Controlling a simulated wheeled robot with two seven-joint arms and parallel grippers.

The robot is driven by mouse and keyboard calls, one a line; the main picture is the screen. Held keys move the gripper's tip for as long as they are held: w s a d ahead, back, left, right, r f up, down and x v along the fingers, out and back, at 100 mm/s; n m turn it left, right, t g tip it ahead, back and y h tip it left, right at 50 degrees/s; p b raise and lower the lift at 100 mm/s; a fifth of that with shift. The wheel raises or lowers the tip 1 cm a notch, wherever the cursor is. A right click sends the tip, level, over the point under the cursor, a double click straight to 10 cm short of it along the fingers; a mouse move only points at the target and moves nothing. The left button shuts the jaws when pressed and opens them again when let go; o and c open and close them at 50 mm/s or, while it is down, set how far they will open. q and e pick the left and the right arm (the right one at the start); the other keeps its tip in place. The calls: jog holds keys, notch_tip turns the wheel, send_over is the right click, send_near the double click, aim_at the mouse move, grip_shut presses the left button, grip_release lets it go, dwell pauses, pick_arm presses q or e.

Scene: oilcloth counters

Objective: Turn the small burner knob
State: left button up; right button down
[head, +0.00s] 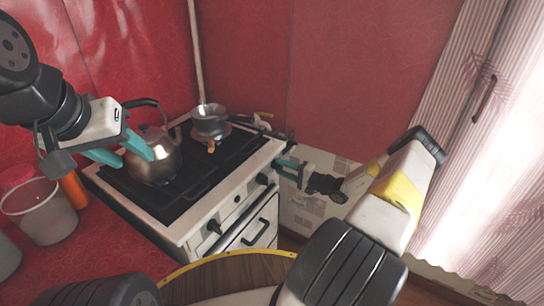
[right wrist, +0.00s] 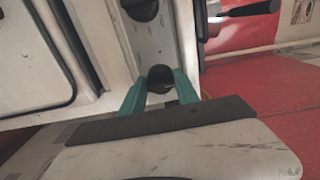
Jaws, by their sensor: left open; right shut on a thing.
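The stove (head: 235,185) has a white front panel with several dark knobs. In the right wrist view, a small dark knob (right wrist: 160,76) sits between the teal fingers of my right gripper (right wrist: 160,92), which is shut on it. A larger dark knob (right wrist: 140,8) is farther along the panel. In the head view my right gripper (head: 286,169) is at the far right end of the stove front and hides the knob it holds. My left gripper (head: 128,154) is open and empty beside the metal kettle (head: 155,160), over the left side of the stove.
A small pot (head: 210,121) stands at the back of the stove. Clear containers (head: 45,213) and an orange object (head: 74,191) stand on the red counter at left. A round wooden surface (head: 230,275) is in the foreground. A striped curtain (head: 490,160) hangs at right.

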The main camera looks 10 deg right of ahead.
dwell(0.4)
jog(key=c, duration=0.9)
grip_release()
jog(key=shift+s+d, duration=0.1)
jog(key=v, duration=0.7)
jog(key=shift+s+d, duration=0.15)
jog(key=shift+s, duration=0.1)
